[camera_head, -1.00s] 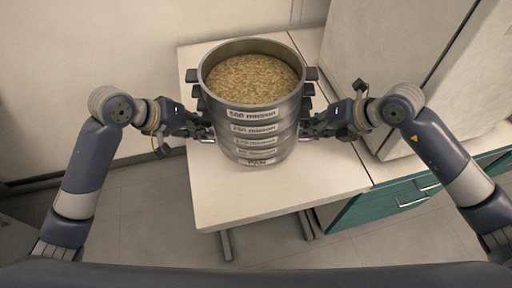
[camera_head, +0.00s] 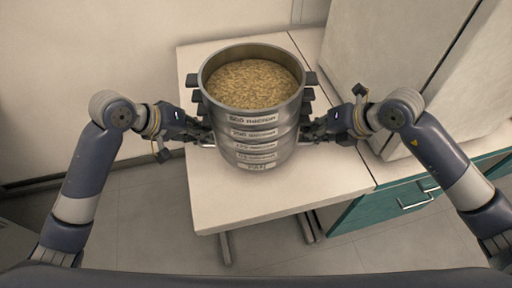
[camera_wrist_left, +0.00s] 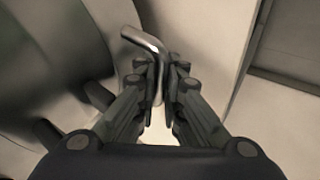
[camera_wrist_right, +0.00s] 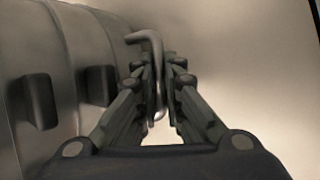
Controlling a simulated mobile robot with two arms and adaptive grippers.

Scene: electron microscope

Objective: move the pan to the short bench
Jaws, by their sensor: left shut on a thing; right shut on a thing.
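The pan (camera_head: 257,167) is the bottom ring of a metal sieve stack (camera_head: 250,119), with a "PAN" label on its front. The stack is upright over the white bench top and is filled with tan grains at the top. My left gripper (camera_head: 211,138) is shut on a bent metal handle (camera_wrist_left: 146,40) low on the stack's left side. My right gripper (camera_head: 303,136) is shut on the matching handle (camera_wrist_right: 150,40) on the right side. The fingers hide part of each handle. I cannot tell whether the pan touches the bench.
The white bench top (camera_head: 225,208) has bare room in front of the stack. A teal drawer unit (camera_head: 390,203) with a white top adjoins it at the right. A large pale cabinet (camera_head: 380,60) stands behind right, and a wall is behind left.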

